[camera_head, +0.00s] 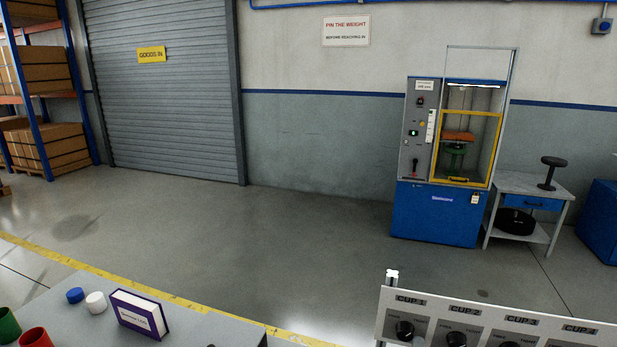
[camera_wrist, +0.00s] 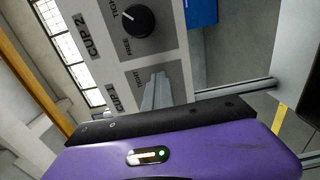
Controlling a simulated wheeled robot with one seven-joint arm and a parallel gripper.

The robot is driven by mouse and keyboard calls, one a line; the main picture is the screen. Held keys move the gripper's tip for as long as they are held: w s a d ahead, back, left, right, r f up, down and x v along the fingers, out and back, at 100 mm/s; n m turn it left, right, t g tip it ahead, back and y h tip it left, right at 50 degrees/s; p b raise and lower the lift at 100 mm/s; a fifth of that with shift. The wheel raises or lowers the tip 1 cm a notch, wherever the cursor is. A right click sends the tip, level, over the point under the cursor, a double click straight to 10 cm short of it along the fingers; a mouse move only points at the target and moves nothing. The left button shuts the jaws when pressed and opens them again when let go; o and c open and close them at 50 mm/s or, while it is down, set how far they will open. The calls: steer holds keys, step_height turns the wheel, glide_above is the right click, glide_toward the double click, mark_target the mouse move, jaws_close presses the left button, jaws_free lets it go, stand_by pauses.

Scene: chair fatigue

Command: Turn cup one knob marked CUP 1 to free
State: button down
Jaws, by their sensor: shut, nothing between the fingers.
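The CUP 1 knob (camera_head: 404,330) is a round black knob under the CUP 1 label on a pale panel (camera_head: 383,318), at the lower right of the head view. In the wrist view the CUP 1 plate (camera_wrist: 130,82) with its TIGHT word faces me. My gripper (camera_wrist: 158,82) is shut and empty, its grey fingers in front of that plate. They hide the CUP 1 knob there, so its setting and any contact cannot be told. The CUP 2 knob (camera_wrist: 125,21) is beside it, its white mark towards TIGHT. My gripper is not seen in the head view.
More knobs, such as the CUP 2 knob (camera_head: 456,339), sit in a row along the panel. A grey table (camera_head: 205,328) with a boxed book (camera_head: 140,313), caps and cups is at lower left. A blue test machine (camera_head: 440,215) stands by the far wall. The middle floor is clear.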

steer(key=shift+a+r, duration=0.2)
steer(key=shift+r, duration=0.8)
steer(key=shift+a+r, duration=0.15)
steer(key=shift+a, duration=0.1)
steer(key=shift+d+r+p, duration=0.15)
steer(key=shift+d+p, duration=0.05)
steer(key=shift+p, duration=0.1)
steer(key=shift+d, duration=0.1)
steer(key=v, duration=0.6)
steer(key=shift+d, duration=0.35)
steer(key=shift+s+r, duration=0.1)
